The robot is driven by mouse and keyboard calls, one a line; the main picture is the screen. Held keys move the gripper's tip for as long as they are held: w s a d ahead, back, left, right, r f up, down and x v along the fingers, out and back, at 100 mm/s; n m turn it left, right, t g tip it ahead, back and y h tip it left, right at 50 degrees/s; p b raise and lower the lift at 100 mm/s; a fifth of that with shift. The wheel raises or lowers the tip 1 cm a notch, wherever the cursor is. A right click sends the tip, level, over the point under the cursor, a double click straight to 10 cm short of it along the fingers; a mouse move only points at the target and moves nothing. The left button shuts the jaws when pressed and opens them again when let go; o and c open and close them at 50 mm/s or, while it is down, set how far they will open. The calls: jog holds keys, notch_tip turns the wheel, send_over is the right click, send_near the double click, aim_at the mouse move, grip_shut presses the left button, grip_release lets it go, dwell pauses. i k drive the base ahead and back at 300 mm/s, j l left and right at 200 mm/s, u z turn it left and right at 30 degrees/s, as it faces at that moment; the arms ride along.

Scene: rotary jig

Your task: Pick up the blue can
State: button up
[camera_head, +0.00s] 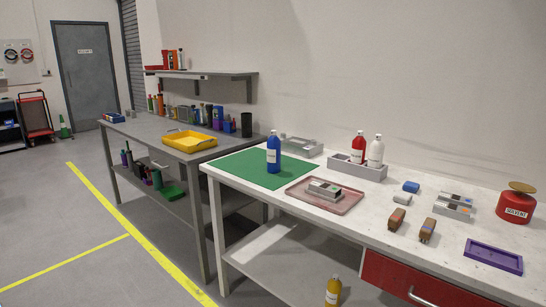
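A blue bottle-shaped container (273,157) with a pale label and a narrow neck stands upright on the green mat (245,167). The mat lies at the left end of the white workbench (345,218). This is the most prominent blue container in view; no plainer blue can shows clearly. My gripper and arm are not in view.
A pinkish tray (342,205) holding a grey device lies right of the mat. Behind, a grey holder (372,174) carries a red and a white bottle. A red solvent can (515,205), brushes and a purple tray (493,257) lie farther right. A yellow tray (190,141) sits on the grey bench.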

aim_at(274, 143)
jog(key=i+j+z, duration=0.45)
jog(key=i+j, duration=0.15)
jog(key=i+j+z, duration=0.4)
jog(key=i+j, duration=0.15)
jog(key=j, duration=0.3)
jog(key=i+j+z, duration=0.25)
jog(key=j, duration=0.2)
jog(key=i, duration=0.95)
